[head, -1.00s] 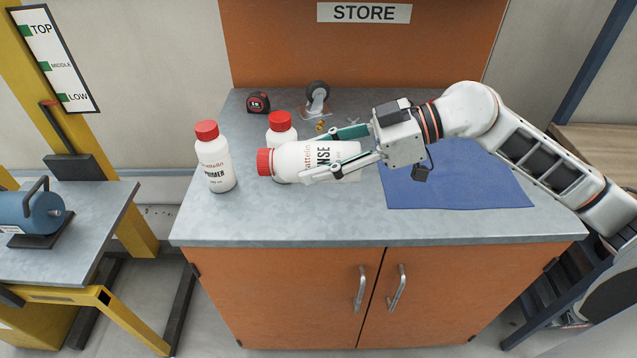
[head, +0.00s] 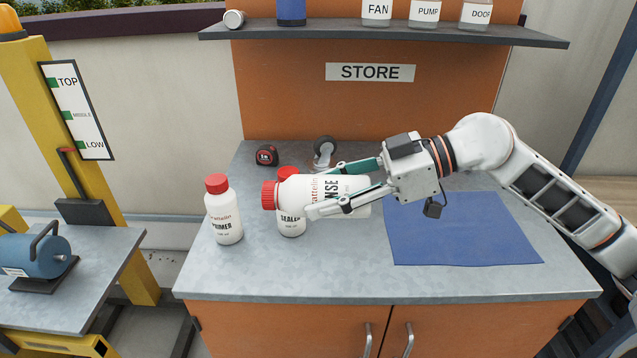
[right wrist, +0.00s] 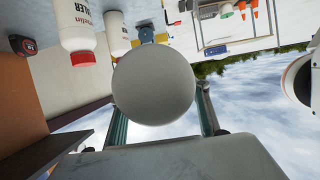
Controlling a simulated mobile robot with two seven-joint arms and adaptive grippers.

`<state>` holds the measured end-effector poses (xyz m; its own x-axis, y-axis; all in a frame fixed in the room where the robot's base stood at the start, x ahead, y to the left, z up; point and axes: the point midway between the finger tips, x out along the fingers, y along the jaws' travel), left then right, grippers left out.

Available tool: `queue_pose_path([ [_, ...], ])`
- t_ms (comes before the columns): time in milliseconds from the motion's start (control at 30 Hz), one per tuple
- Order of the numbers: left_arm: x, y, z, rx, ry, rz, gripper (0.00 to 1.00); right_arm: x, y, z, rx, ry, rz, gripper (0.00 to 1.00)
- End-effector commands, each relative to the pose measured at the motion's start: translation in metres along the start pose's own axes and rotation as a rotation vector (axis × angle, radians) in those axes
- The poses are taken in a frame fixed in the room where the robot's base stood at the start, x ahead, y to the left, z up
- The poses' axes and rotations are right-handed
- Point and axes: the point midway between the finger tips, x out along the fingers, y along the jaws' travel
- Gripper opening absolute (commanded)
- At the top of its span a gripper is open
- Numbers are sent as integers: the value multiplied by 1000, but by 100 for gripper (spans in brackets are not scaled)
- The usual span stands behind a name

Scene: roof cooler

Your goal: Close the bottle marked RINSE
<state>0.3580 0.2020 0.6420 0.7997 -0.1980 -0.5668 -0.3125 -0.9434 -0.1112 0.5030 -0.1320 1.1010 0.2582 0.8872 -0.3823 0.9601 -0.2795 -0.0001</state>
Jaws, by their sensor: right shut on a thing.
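The bottle marked RINSE (head: 345,190) is white and lies level in the air above the counter, its lettering partly covered. Its red cap (head: 268,196) is at the left end; I cannot tell how tight it is. My right gripper (head: 325,190) is shut around the bottle's body, one green-padded finger on each side. In the right wrist view the bottle's round base (right wrist: 153,88) faces the camera between the fingers. My left gripper is not in view.
The SEALER bottle (head: 291,226) stands partly hidden behind the held bottle. The PRIMER bottle (head: 225,215) stands to its left. A tape measure (head: 267,155) and a caster (head: 324,150) are at the back. A blue mat (head: 460,235) lies bare at right. The front counter is clear.

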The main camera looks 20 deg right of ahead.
Motion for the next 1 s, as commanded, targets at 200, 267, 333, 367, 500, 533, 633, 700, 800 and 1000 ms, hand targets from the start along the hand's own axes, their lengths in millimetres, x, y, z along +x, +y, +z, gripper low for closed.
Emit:
queue_pose_path([
  [200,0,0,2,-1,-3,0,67,-6,6,25,23,-5,46,7],
  [267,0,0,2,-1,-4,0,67,-10,9,38,36,-6,72,7],
  [333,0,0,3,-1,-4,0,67,-15,11,53,50,-6,105,7],
  [367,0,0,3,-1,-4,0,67,-17,12,61,57,-8,118,7],
  [500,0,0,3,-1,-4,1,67,-28,15,90,79,-7,178,7],
  [533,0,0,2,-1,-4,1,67,-30,15,96,84,-8,189,7],
  [633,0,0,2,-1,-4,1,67,-37,15,114,99,-7,225,7],
  [700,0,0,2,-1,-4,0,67,-41,14,126,108,-7,245,7],
  [800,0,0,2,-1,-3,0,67,-47,12,140,117,-7,270,7],
  [1000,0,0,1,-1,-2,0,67,-55,8,158,128,-4,301,7],
])
